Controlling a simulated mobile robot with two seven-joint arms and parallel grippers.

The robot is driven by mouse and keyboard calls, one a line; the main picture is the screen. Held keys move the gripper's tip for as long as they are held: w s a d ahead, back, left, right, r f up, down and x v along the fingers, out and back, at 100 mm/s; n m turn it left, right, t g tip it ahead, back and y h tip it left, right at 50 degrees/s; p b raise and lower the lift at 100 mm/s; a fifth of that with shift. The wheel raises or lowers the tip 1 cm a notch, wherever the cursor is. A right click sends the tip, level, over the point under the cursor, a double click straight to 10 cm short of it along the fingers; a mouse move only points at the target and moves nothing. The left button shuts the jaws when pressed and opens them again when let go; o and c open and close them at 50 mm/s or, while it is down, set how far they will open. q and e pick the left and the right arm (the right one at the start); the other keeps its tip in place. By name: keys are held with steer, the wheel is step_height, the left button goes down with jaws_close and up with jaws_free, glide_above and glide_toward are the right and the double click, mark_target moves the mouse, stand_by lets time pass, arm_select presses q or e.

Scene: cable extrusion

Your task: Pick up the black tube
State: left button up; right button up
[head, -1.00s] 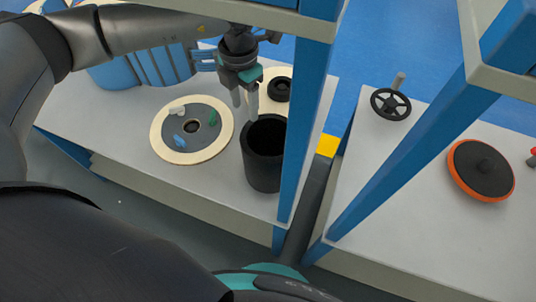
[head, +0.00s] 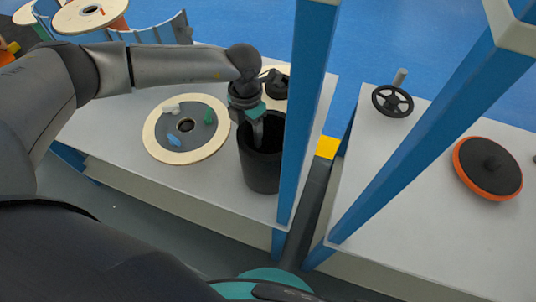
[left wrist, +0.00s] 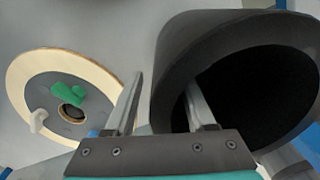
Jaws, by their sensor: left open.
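The black tube (head: 260,168) stands upright on the white table, close to the blue post, which hides part of its right side. My left gripper (head: 257,135) is at the tube's open top, pointing down. In the left wrist view the tube (left wrist: 185,70) fills the right side with its dark mouth. The left gripper (left wrist: 165,105) is open there. One finger lies over the mouth and the other is outside, so the tube's near wall lies between them. No contact is clear. My right gripper is not in view.
A round wooden disc (head: 152,138) with a grey centre and small coloured parts lies left of the tube. The blue post (head: 306,110) stands just right of the tube. A second table holds a black handwheel (head: 392,101) and an orange-rimmed disc (head: 488,168).

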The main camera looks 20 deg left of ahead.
arm_select(q)
steer(key=shift+f, duration=0.9)
jaws_close()
stand_by(0.9)
